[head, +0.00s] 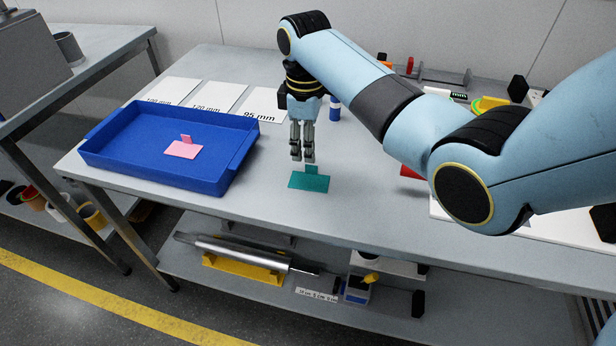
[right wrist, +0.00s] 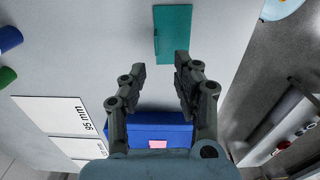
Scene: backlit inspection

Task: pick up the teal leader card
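The teal leader card (head: 308,181) lies on the grey table near its front edge, with a small tab on its far side. My right gripper (head: 302,158) points down just above and behind the card, close to the tab. In the right wrist view, the teal card (right wrist: 173,32) shows beyond the fingertips, and my right gripper (right wrist: 161,70) is open, with nothing between its fingers. The right fingertip overlaps the card's near edge in that picture; I cannot tell whether it touches. My left gripper is not in view.
A blue tray (head: 98,154) holding a pink card (head: 184,150) stands to the left. White sheets, including one marked 95 mm (head: 262,100), lie behind it. A blue-and-white cylinder (head: 335,110) stands behind the gripper. A red item (head: 409,171) lies to the right, partly hidden by my arm.

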